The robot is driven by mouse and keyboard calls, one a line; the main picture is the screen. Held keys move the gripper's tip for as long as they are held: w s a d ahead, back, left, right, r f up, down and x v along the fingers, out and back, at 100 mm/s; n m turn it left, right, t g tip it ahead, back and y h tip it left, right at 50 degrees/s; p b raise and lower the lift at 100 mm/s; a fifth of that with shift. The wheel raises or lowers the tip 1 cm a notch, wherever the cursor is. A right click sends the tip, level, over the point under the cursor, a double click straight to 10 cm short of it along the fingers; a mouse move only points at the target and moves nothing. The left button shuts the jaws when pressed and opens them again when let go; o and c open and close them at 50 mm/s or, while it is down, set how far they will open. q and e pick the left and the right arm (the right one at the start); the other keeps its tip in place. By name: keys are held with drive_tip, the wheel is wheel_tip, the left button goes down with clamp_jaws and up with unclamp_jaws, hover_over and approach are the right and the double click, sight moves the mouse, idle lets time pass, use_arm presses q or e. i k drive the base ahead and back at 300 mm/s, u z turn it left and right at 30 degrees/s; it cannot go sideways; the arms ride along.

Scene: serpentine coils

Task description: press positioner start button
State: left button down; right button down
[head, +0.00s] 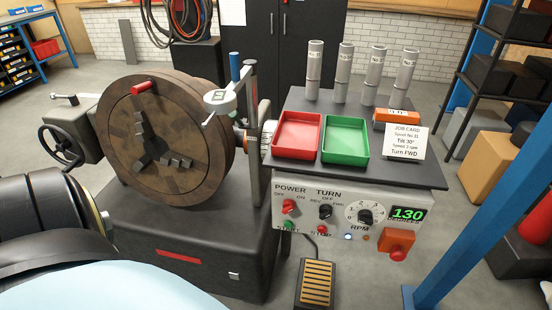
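The positioner control panel (350,243) is the light grey front face below the dark shelf at centre right. A small green button (289,226) sits at its lower left by the START label. A red button (322,230) sits right of it by the STOP label. Above them are the red POWER switch (289,206) and the black TURN switch (325,211). The RPM dial (365,216) and a green-lit display (408,215) are to the right. The round brown positioner table (140,165) stands tilted at left. Neither gripper is in view.
A red tray (297,116), a green tray (345,120), several grey tubes (374,70) and a job card (406,141) stand on the shelf. A foot pedal (317,284) lies below the panel. A blue post (480,210) rises at right. An orange box (397,239) hangs at the panel's lower right.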

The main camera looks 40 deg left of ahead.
sight(288, 224)
drive_tip(key=k, duration=0.4)
drive_tip(key=u, duration=1.05)
drive_tip(key=i, duration=0.55)
drive_tip(key=u, duration=0.05)
